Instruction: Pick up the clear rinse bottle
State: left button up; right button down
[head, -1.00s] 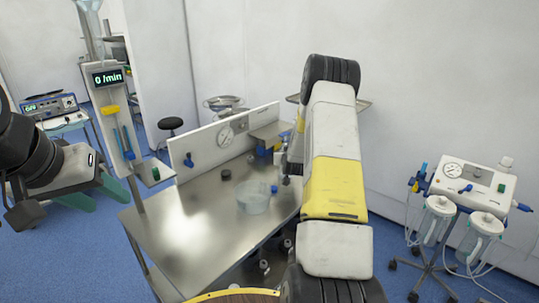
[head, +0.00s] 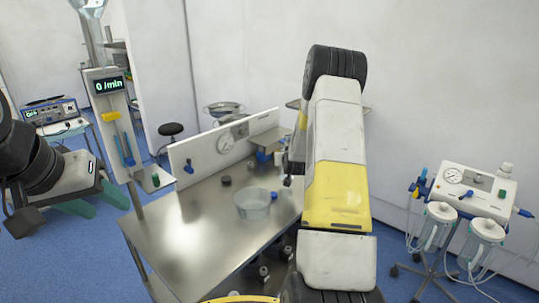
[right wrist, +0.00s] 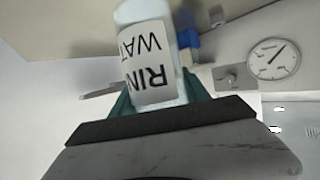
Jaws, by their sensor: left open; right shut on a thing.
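The clear rinse bottle (right wrist: 150,62) shows in the right wrist view with a white label that reads in part "RIN" and "WAT", upside down in the picture. My right gripper (right wrist: 158,98) is shut on it, with a green finger on each side. In the head view my right arm covers the gripper, and I cannot make out the bottle there. My left gripper (head: 98,204) is open and empty at the left, left of the steel table and apart from it.
The steel table (head: 175,235) carries a clear bowl (head: 253,206), a small dark round piece (head: 226,181) and a back panel with a gauge (head: 225,142). A pole with a display (head: 108,86) stands at its left. A suction cart (head: 470,190) stands at the right.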

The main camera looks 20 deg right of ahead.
jog(key=s+a+r, duration=0.1)
jog(key=s+a, duration=0.2)
jog(key=s, duration=1)
jog(key=shift+s+a+r, duration=0.2)
jog(key=shift+a, duration=0.05)
